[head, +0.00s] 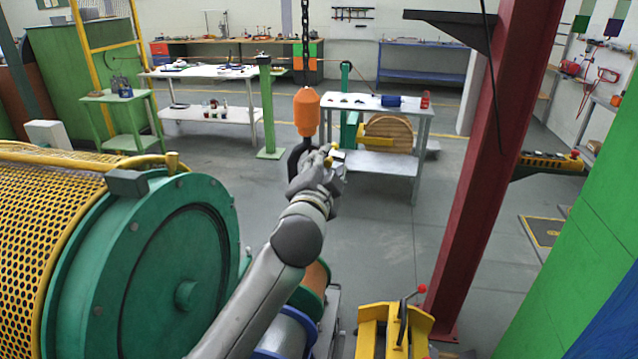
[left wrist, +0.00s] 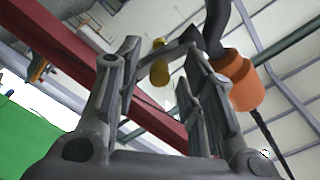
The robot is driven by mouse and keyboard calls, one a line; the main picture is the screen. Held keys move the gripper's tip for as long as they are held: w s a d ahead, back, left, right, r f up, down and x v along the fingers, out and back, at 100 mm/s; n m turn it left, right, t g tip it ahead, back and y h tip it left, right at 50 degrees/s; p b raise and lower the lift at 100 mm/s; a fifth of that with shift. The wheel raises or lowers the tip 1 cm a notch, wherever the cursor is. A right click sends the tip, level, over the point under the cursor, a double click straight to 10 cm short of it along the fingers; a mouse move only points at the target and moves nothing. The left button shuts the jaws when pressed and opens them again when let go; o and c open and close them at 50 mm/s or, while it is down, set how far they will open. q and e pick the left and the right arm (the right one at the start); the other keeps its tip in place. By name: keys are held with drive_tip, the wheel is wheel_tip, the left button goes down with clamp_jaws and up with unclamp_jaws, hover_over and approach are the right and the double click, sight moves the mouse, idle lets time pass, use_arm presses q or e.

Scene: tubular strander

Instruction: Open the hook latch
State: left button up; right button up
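The orange hook block (head: 307,112) hangs on a chain, with a dark hook (head: 296,158) below it. In the left wrist view the hook (left wrist: 216,28) curves down to the orange block (left wrist: 238,80). A grey latch bar (left wrist: 176,50) with a yellow tab (left wrist: 159,72) runs from the hook across the space between my fingers. My left gripper (head: 326,159) is at the hook and hides part of it. In the left wrist view my left gripper (left wrist: 164,55) is open, its two fingers apart on either side of the yellow tab. Contact cannot be told. My right gripper is not in view.
A green drum machine with a yellow mesh guard (head: 40,215) stands at the left. A red column (head: 480,170) rises at the right. A yellow stand with a red-knobbed lever (head: 395,330) is at the bottom. Tables (head: 385,105) stand behind the hook.

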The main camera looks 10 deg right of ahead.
use_arm(q)
drive_tip(key=v, duration=1.1)
drive_tip(key=shift+f, duration=0.1)
